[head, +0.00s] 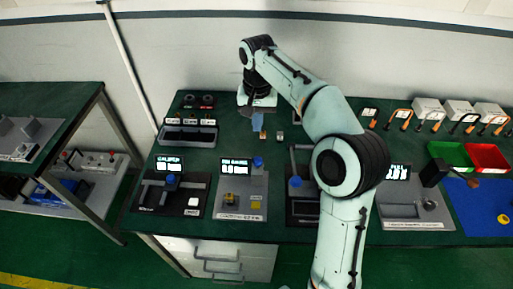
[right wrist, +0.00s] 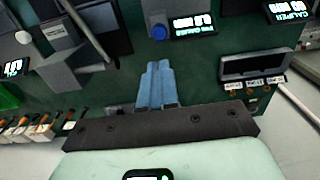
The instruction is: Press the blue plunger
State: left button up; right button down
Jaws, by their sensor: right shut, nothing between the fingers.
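Three devices on the green bench carry blue round caps, and I cannot tell for sure which one is the plunger. One cap (head: 257,162) is on the middle grey device, beside its lit display. Another cap (head: 170,179) is on the black device to the left. A third cap (head: 295,181) is on the lever device to the right. In the right wrist view a blue cap (right wrist: 158,32) shows beyond the fingertips, beside a lit display. My right gripper (head: 257,122) is shut and empty, behind the middle device and apart from its cap. My left gripper is not in view.
A dark bin (head: 188,135) stands left of my right gripper. Green (head: 450,154) and red (head: 487,157) trays and several orange-handled tools are at the right. My right arm covers part of the bench. Bare bench (head: 224,128) lies left of the gripper.

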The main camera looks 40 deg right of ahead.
aim_at(257, 160)
notch_tip(257, 160, down, 13)
jog(key=shift+w+b, duration=0.1)
jog(key=shift+b, duration=1.15)
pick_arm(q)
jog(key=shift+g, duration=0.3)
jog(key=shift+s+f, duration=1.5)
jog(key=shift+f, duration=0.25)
pick_arm(e)
jog(key=shift+f, duration=0.45)
notch_tip(257, 160, down, 2)
jog(key=shift+f+b, duration=0.25)
jog(key=shift+b, duration=0.15)
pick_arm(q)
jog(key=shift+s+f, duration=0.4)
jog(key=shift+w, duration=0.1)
